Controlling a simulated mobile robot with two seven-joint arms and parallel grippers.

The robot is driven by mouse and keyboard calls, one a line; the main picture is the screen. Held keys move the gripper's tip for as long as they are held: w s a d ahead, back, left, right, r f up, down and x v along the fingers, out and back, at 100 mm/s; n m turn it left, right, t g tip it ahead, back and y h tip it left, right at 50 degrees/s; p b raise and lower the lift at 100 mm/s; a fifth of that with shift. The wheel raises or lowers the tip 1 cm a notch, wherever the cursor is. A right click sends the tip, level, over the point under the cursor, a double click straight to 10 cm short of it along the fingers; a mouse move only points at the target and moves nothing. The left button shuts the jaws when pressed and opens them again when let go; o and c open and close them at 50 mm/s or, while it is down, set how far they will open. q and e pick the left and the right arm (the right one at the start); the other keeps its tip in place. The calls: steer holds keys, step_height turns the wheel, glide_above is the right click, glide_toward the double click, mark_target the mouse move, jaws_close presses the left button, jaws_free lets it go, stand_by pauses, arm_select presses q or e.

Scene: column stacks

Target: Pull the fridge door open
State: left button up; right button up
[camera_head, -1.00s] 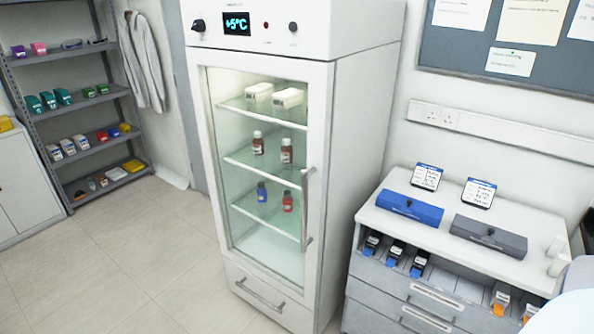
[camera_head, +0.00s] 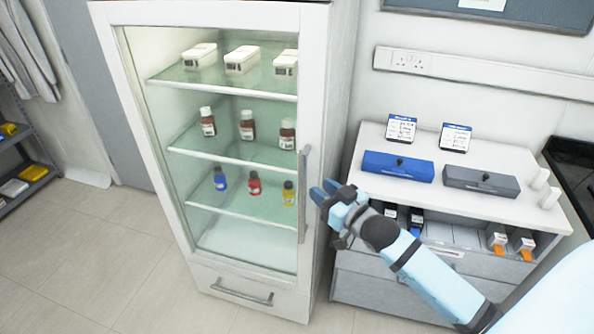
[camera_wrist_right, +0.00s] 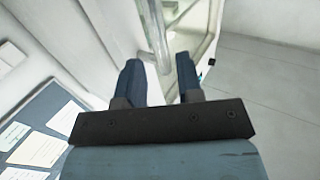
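The white fridge has a glass door (camera_head: 302,262) that is shut in the head view. A long vertical bar handle (camera_head: 304,195) runs along the right side of the door. My right gripper (camera_head: 322,192) is just right of the handle, with its blue fingers apart and pointing at it. In the right wrist view the gripper (camera_wrist_right: 158,82) is open, and the handle (camera_wrist_right: 155,35) shows ahead, between and beyond the fingertips. I cannot tell whether the fingers touch it. My left gripper is not in view.
A drawer cabinet (camera_head: 400,265) stands right of the fridge, close to my right arm, with a blue box (camera_head: 398,168) and a grey box (camera_head: 480,181) on top. Bottles and white boxes stand on the fridge shelves. The floor (camera_head: 80,250) in front and left is clear.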

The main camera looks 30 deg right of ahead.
mark_target(305, 177)
steer(key=w, duration=0.6)
steer(key=w+a+p, duration=0.1)
steer(key=w, duration=0.2)
steer(key=shift+w, duration=0.3)
steer(key=shift+c, duration=0.3)
jaws_close()
